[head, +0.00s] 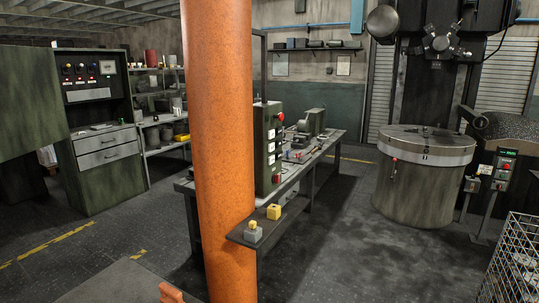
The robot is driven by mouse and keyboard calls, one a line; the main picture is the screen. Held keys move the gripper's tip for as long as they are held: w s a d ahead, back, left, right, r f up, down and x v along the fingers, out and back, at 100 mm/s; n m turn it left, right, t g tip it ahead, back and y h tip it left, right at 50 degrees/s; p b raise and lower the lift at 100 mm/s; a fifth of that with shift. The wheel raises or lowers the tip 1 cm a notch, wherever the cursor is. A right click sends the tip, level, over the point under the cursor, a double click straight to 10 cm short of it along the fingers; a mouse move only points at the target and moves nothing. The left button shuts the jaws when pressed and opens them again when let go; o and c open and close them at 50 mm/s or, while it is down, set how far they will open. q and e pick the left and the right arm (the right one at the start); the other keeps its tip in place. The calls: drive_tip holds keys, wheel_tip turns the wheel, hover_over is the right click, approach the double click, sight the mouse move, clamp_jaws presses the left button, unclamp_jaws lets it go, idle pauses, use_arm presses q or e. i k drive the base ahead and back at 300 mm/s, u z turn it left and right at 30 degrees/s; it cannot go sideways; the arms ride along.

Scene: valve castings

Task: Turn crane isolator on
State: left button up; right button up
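A thick orange column (219,150) stands upright in front of me and hides part of the workbench. A tall dark green control box (267,150) stands just right of the column, with red buttons and small switches along its right side. No label is readable, so I cannot tell whether it is the crane isolator or which way any switch is set.
A green cabinet (95,130) stands left, a large round machine (424,180) right, with a button pedestal (503,170). A wire cage (513,265) fills the lower right. Floor between is clear.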

sight(275, 177)
drive_tip(key=z, duration=1.15)
drive_tip(key=i, duration=2.35)
drive_tip(key=u, duration=3)
